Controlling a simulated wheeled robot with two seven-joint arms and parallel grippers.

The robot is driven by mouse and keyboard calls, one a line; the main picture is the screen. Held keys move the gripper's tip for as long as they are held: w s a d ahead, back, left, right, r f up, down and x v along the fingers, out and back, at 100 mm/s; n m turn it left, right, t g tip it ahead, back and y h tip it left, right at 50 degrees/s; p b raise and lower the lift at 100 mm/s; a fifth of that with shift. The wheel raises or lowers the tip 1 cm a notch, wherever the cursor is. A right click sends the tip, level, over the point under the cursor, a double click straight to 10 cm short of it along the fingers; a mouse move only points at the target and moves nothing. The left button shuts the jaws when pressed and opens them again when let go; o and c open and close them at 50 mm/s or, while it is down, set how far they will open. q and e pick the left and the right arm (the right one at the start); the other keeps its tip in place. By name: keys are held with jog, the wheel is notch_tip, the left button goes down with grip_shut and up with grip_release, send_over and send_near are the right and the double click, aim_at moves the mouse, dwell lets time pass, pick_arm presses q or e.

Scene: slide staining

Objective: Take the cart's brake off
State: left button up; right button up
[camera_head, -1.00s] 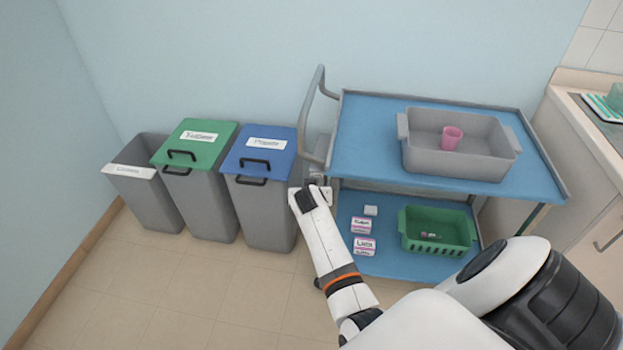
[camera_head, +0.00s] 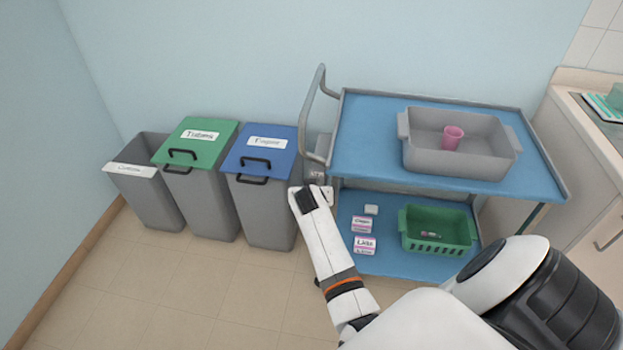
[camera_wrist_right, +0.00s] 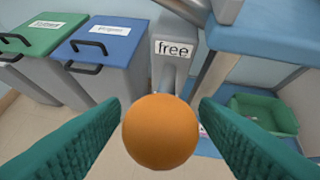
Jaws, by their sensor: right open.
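The cart (camera_head: 370,150) is blue with two shelves and a grey push handle (camera_head: 312,120) at its left end. In the right wrist view an orange ball-shaped knob (camera_wrist_right: 160,132) sits between the two green finger pads of my right gripper (camera_wrist_right: 160,135), with the pads to either side of it. Behind the knob a grey post carries a label reading "free" (camera_wrist_right: 174,48). In the head view my right gripper (camera_head: 312,190) is at the cart's left end, below the handle; its fingers and the knob are mostly hidden there. My left gripper is not in view.
Lidded bins, one green (camera_head: 205,150) and one blue (camera_head: 265,145), stand left of the cart, beside an open grey bin (camera_head: 145,195). A grey tub (camera_head: 430,165) with a pink cup is on the top shelf; a green basket (camera_head: 425,240) and small boxes are below.

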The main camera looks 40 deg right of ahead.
jog(key=v, duration=1)
jog(key=shift+s+a+p, duration=0.15)
jog(key=shift+s+p, duration=0.05)
jog(key=shift+p, duration=0.15)
jog(key=shift+r, duration=0.1)
